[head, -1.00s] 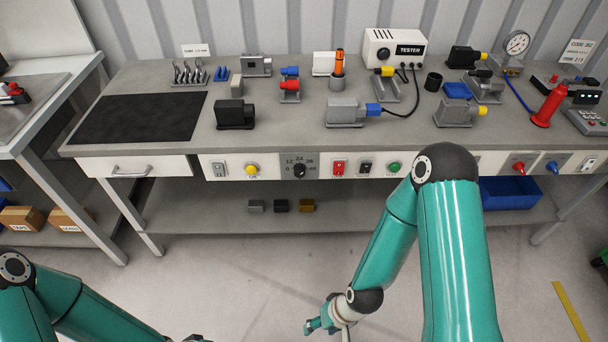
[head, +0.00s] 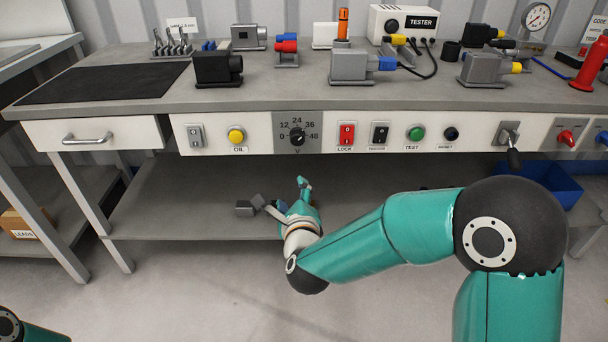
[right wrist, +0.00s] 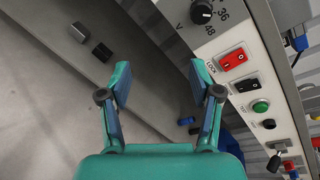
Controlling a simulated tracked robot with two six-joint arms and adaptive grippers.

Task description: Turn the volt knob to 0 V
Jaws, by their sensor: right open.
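The volt knob (head: 297,136) is a black round knob on a grey plate of the front panel, with marks 0, 12, 24, 36 and 48 around it. I cannot tell surely which mark it points to. In the right wrist view the knob (right wrist: 201,12) is at the top, with 36 and 48 legible. My right gripper (head: 280,190) is open and empty, below the knob and apart from it, in front of the lower shelf. Its spread fingers also show in the right wrist view (right wrist: 161,78). My left gripper is out of view.
The panel (head: 260,145) also carries a yellow OIL button (head: 236,135), a red LOCK switch (head: 346,134) and a green TEST button (head: 415,133). A lever (head: 511,145) juts out at right. Small blocks (head: 245,208) lie on the lower shelf (head: 150,215).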

